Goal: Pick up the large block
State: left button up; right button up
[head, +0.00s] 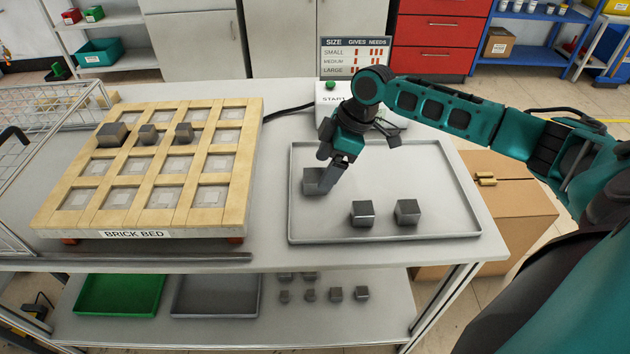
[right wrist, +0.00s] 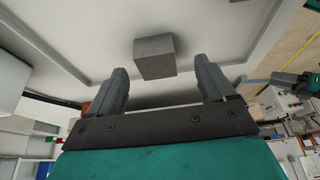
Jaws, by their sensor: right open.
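Three grey metal blocks are in the shallow grey tray (head: 450,180) on the table. One block (head: 313,181) is at the tray's left side, partly hidden by my right gripper. Two others, a middle one (head: 362,213) and a right one (head: 407,211), sit near the front. My right gripper (head: 325,178) points down at the left block. In the right wrist view its fingers are open and apart, and this block (right wrist: 154,58) shows just beyond the tips, roughly between them. I cannot tell contact. My left gripper is out of view.
A wooden brick bed (head: 140,168) left of the tray holds a larger dark block (head: 112,134) and two smaller ones. A size sign (head: 355,57) and START box stand behind the tray. A wire basket (head: 50,110) is at the far left. Small blocks lie on the lower shelf.

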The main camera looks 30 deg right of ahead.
aim_at(317, 175)
jog(key=x, duration=0.4)
jog(key=shift+w+a, duration=0.1)
jog(key=shift+w, duration=0.25)
jog(key=shift+c, duration=0.3)
jog(key=c, duration=1.5)
